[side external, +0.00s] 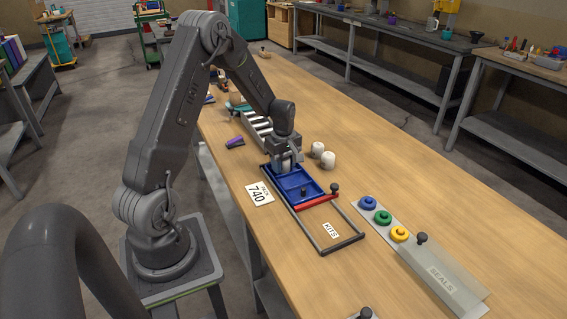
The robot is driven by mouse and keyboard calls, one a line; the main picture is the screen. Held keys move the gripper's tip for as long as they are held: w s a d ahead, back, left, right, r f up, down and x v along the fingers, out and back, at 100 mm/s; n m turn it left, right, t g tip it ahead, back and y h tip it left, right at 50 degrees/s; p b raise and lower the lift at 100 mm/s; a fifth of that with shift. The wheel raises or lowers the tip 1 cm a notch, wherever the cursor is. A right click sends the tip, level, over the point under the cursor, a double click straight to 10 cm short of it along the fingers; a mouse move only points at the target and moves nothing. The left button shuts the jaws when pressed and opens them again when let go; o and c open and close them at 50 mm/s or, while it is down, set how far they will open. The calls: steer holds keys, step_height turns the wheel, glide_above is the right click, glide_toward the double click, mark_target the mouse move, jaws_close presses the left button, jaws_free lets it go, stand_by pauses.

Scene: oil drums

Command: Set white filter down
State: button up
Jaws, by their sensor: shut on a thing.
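My gripper (287,167) points down over the far end of the blue tray (297,188). I cannot tell whether the filter touches the tray floor. A small dark knobbed piece (304,192) is in the near part of the tray.
A dark frame marked KITS (331,230) with a red bar (317,202) adjoins the tray. A 740 card (259,194) lies left. Blue, green and yellow rings (383,217) sit on the SEALS strip (440,276). A striped rack (257,130) stands behind.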

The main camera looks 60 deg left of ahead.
steer(key=o, duration=0.9)
steer(key=shift+f, duration=0.1)
steer(key=shift+o, duration=0.2)
step_height(320, 180, up, 12)
steer(key=shift+f, duration=0.1)
steer(key=s+d+r+m+t, duration=0.1)
steer(key=d+r+m, duration=0.4)
steer(key=d+r, duration=0.25)
steer(key=s+d+r+m+t, duration=0.2)
steer(key=s+d+m, duration=0.5)
steer(key=s+d, duration=0.1)
steer(key=s+d+r+m+t, duration=0.2)
steer(key=s+d+m, duration=0.5)
steer(key=d, duration=0.3)
steer(key=shift+s+d+r+m+t, duration=0.3)
steer(key=shift+s+r, duration=0.05)
steer(key=shift+r, duration=0.05)
